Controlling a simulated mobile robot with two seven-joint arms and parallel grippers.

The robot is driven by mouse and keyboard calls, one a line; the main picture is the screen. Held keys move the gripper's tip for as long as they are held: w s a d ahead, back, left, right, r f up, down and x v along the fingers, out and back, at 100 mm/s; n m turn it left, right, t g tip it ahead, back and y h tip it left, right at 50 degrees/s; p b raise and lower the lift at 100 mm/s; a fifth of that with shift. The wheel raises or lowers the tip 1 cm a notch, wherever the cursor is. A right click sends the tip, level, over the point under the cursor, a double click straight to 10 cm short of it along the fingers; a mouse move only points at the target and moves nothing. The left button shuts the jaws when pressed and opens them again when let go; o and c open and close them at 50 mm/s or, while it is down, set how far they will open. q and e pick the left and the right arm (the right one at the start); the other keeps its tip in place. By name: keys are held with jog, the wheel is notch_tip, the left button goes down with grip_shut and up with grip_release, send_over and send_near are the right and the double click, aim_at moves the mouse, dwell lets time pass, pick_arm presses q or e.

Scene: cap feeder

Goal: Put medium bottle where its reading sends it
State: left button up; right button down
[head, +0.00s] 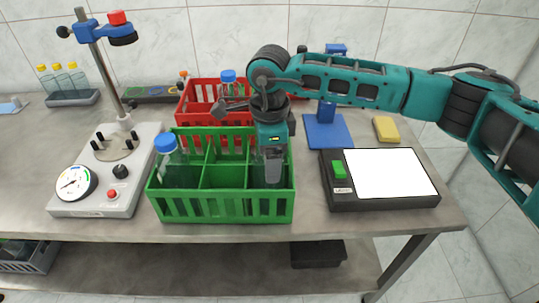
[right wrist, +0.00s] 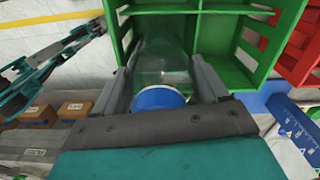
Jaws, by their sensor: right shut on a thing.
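My right gripper (head: 272,165) points down into the front right compartment of the green crate (head: 224,208). It is shut on a clear bottle (right wrist: 160,60) with a blue cap (right wrist: 160,98). The bottle's body extends into a green compartment; whether it touches the floor there is hidden. Another blue-capped bottle (head: 166,145) stands in the crate's left side. The red crate (head: 190,103) behind holds a blue-capped bottle (head: 228,78). A device with a round dial (head: 76,183) stands left; its needle is too small to read surely. My left gripper does not show.
A black box with a white panel (head: 391,174) and green button lies right of the green crate. Behind it are a blue mat (head: 327,132) and a yellow block (head: 386,129). Yellow-capped tubes (head: 62,80) stand in a rack at back left.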

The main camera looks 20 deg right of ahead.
jog(key=shift+f, duration=0.15)
grip_release()
notch_tip(320, 180, up, 12)
jog(key=shift+r, duration=0.2)
dwell(0.3)
dwell(0.3)
